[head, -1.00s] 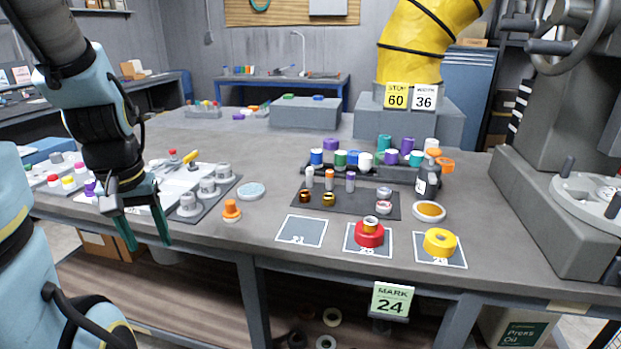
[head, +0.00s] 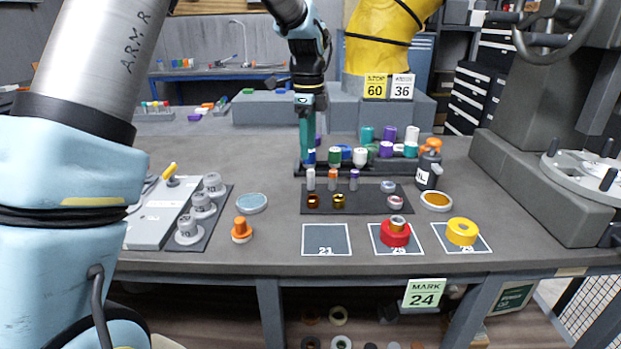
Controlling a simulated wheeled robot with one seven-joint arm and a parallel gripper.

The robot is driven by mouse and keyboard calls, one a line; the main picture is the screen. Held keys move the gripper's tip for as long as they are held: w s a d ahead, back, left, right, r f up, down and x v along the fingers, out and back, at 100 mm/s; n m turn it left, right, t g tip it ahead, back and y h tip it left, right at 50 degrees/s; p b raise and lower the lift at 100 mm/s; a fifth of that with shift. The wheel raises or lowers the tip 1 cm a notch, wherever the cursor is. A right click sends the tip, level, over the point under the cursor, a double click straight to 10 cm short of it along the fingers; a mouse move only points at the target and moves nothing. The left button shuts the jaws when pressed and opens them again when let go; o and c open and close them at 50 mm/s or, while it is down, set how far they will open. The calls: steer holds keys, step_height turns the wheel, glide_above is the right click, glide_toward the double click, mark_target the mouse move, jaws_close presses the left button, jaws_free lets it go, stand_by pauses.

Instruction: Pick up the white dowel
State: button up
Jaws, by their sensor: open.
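A short white dowel (head: 360,157) stands in the front row of the dark rack (head: 434,178) at mid table, between green and purple ones. A taller white dowel (head: 412,134) stands in the back row at the right; I cannot tell which is meant. My gripper (head: 308,152) points down at the rack's left end, left of both white dowels. Its teal fingers are seen edge-on, open, in front of a purple dowel (head: 319,143) and beside or around a blue dowel (head: 309,157). I cannot tell whether they touch it.
A dark mat (head: 380,208) with small pieces lies before the rack. A red spool (head: 395,233) and a yellow roll (head: 462,231) sit on front pads. The pad marked 21 (head: 326,240) is empty.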

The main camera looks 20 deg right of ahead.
mark_target(311, 170)
step_height(311, 170, down, 4)
steer(key=shift+p, duration=0.35)
steer(key=f+p, duration=0.1)
steer(key=f, duration=0.1)
steer(key=f+p, duration=0.1)
steer(key=f, duration=0.1)
steer(key=shift+d, duration=0.4)
steer(key=shift+f, duration=0.6)
jaws_close()
